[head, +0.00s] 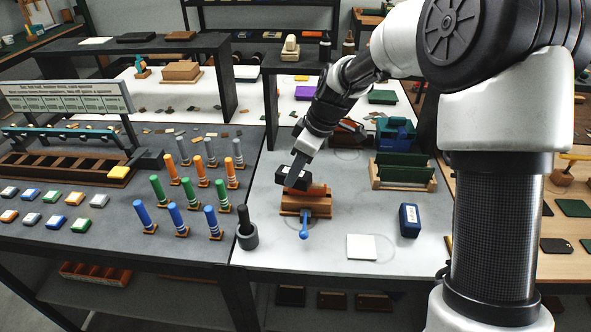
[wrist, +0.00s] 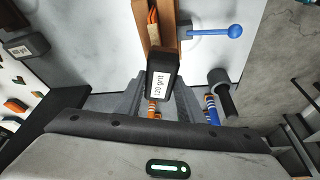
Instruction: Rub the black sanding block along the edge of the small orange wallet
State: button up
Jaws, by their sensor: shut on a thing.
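My gripper (wrist: 160,100) is shut on the black sanding block (wrist: 163,70), which has a white "120 grit" label. In the head view the block (head: 288,175) is held just above and behind a wooden clamp (head: 313,205). The small orange wallet (wrist: 153,28) shows as a narrow orange strip between the clamp's wooden jaws. In the wrist view the block's far end overlaps the near end of the clamp and wallet. I cannot tell whether the block touches the wallet's edge. The clamp has a blue ball-ended lever (head: 304,228).
A white square (head: 361,247) and a dark blue block (head: 409,220) lie to the right. A green wallet rack (head: 403,172) stands behind them. Several striped coloured posts (head: 190,218) stand on the left table.

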aim_at(308, 173)
jog(key=shift+d+b, duration=0.35)
jog(key=shift+d, duration=1.45)
jog(key=shift+d, duration=0.15)
jog(key=shift+d+b, duration=0.35)
jog(key=shift+d, duration=1.35)
jog(key=shift+a, duration=0.15)
jog(key=shift+a, duration=1.8)
jog(key=shift+a, duration=0.1)
jog(key=shift+a, duration=1.7)
